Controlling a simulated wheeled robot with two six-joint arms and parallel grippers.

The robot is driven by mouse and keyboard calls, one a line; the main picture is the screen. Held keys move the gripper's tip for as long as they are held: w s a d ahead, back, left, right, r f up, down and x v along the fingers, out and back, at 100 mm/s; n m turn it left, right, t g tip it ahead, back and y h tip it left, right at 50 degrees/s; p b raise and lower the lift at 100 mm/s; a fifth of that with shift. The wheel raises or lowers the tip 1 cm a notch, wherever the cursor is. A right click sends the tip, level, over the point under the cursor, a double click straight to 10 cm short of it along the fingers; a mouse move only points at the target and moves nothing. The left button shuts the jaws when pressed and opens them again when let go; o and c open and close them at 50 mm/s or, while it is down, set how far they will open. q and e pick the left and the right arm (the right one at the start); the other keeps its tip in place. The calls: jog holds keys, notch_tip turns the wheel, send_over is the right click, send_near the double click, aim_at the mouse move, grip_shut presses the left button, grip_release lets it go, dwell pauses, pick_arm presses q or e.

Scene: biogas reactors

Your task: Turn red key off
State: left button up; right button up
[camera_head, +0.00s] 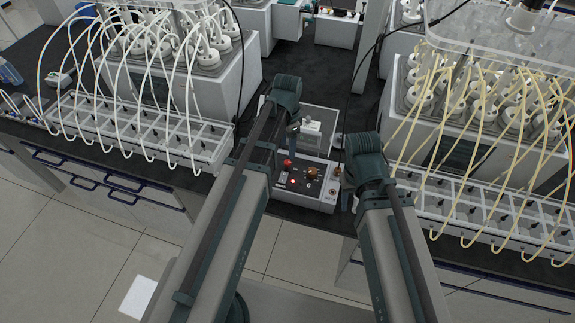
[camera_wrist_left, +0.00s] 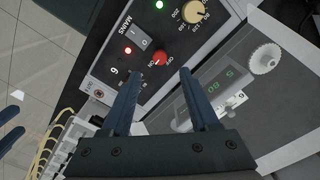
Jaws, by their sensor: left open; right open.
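The red key (camera_wrist_left: 160,57) is a round red knob on the light grey control box (camera_head: 305,200), with OFF and ON printed beside it. It also shows in the head view (camera_head: 287,163). My left gripper (camera_wrist_left: 160,76) is open and empty; its two dark fingers point toward the knob, with the knob lying between the line of their tips and apart from them.
Tube racks (camera_head: 140,130) (camera_head: 480,215) flank the box.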

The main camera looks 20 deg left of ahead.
aim_at(288, 162)
pick_arm(q)
notch_tip(288, 162, down, 7)
jog(key=b, duration=0.6)
jog(key=shift+f, duration=0.2)
grip_shut()
